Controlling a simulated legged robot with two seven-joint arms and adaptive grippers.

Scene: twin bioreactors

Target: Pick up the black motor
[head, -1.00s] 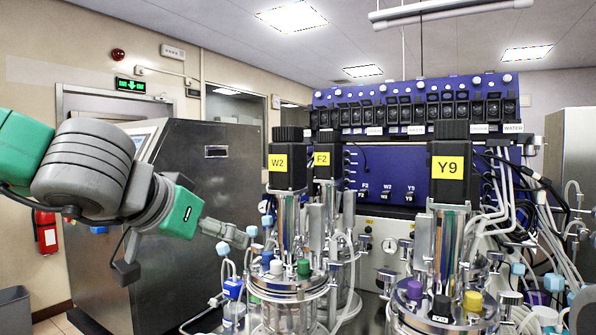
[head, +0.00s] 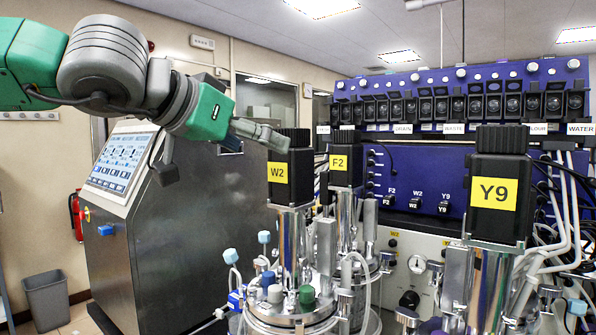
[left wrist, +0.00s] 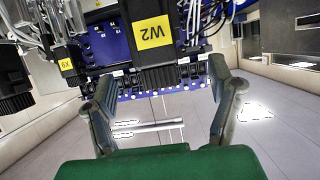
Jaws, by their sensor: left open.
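Three black motors with yellow labels stand upright on metal columns: W2 (head: 291,176), F2 (head: 345,160) and Y9 (head: 498,190). My left gripper (head: 272,137) is open and level with the top of motor W2, at its left side. In the left wrist view, motor W2 (left wrist: 152,40) shows between the two spread fingers of my left gripper (left wrist: 160,76), with its ribbed end toward the palm. I see gaps on both sides there; whether a finger touches it is unclear. My right gripper is out of view.
Glass vessels with coloured caps (head: 287,300) stand under the motors, with tubes around them. A blue panel (head: 430,180) with a row of black pumps is behind. A steel cabinet with a screen (head: 122,165) stands left. Motor F2 stands close to W2.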

